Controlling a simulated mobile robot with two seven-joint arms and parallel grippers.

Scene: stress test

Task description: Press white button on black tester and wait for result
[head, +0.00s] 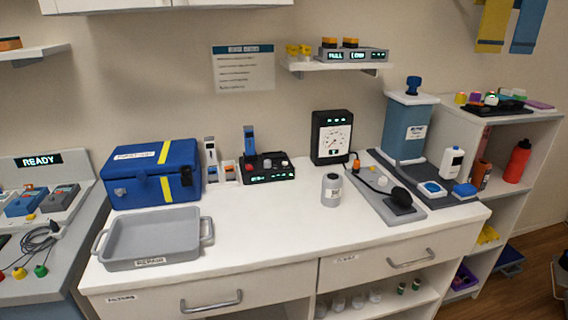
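A low black device (270,174) with a small lit green display on its front stands at the back middle of the white counter. On its top are a small red knob or button and a pale round button (284,162). A blue upright piece (249,140) stands at its left end. I cannot tell for sure which of the two is the tester. Neither of my grippers is in view.
A blue case (150,190) and a grey tray (153,238) occupy the counter's left. A grey board (388,195) and a blue-grey container (407,130) are at right. The counter's front middle (265,230) is clear.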

